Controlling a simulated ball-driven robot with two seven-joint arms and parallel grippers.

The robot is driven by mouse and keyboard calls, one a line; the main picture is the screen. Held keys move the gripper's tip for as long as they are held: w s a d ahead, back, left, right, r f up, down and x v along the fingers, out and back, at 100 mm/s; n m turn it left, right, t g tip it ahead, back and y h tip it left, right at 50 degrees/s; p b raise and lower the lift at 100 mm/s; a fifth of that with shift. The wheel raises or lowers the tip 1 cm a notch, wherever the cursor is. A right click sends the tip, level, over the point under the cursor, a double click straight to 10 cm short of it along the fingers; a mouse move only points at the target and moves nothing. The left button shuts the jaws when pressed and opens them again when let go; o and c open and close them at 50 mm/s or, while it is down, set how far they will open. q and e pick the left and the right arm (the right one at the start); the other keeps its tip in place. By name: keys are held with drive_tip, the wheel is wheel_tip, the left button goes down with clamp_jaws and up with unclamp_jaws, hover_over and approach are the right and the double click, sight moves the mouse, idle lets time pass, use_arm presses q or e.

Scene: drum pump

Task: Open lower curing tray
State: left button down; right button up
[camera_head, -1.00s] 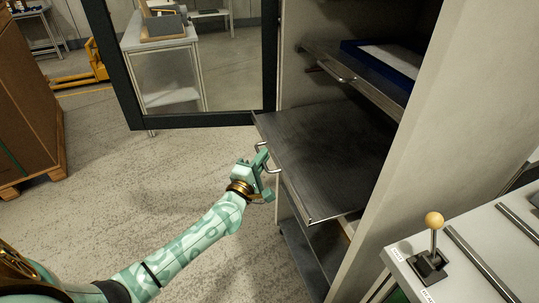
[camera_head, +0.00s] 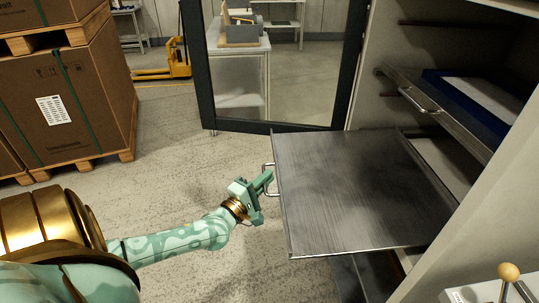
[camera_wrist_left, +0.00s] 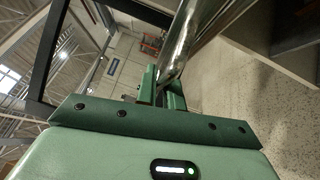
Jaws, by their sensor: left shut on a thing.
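The lower curing tray (camera_head: 350,190) is a flat, dark metal sheet with low side rims, and it sticks well out of the cabinet. It looks empty. Its handle (camera_head: 266,178) is a thin metal loop on the left-facing front edge. My left gripper (camera_head: 265,183) is at this handle and shut on it. In the left wrist view the jaws (camera_wrist_left: 163,88) close around a shiny metal bar. My right gripper is not in view.
An upper tray (camera_head: 440,105) with a blue-rimmed item (camera_head: 480,95) sits above in the cabinet. The dark-framed open door (camera_head: 270,128) stands behind the lower tray. Stacked boxes (camera_head: 70,100) stand at left. A yellow-knobbed lever (camera_head: 508,273) is at lower right. Floor in the middle is free.

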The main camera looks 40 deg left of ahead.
use_arm(q)
drive_tip(key=shift+f, duration=0.1)
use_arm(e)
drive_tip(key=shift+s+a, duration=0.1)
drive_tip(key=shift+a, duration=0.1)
use_arm(q)
drive_tip(key=c, duration=1.8)
unclamp_jaws()
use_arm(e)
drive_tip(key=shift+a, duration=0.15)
